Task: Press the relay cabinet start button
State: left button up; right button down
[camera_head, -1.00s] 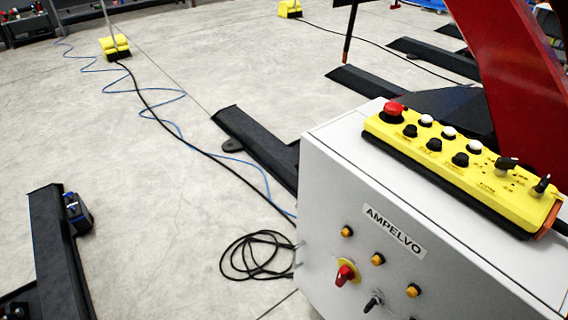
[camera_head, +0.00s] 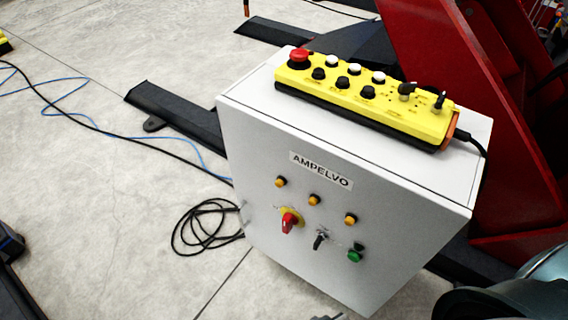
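The relay cabinet (camera_head: 260,225) is a light grey box labelled AMPELVO, standing at the centre right. Its front panel carries a green button (camera_head: 354,256) at the lower right, with a small black part just above it. Left of the button are a black switch (camera_head: 320,240) and a red rotary handle (camera_head: 289,222) on a yellow plate. Several amber lamps (camera_head: 314,200) sit above them. I cannot make out either gripper; a grey rounded part of what looks like my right arm shows at the bottom right corner, apart from the cabinet.
A yellow control pendant (camera_head: 365,98) with a red mushroom button lies on the cabinet top. A large red machine frame (camera_head: 440,60) stands behind and right. A black floor beam (camera_head: 175,112) lies left of the cabinet. Coiled black cable (camera_head: 205,228) lies on the floor beside it.

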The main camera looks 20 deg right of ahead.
aim_at(353, 257)
jog(key=z, duration=1.35)
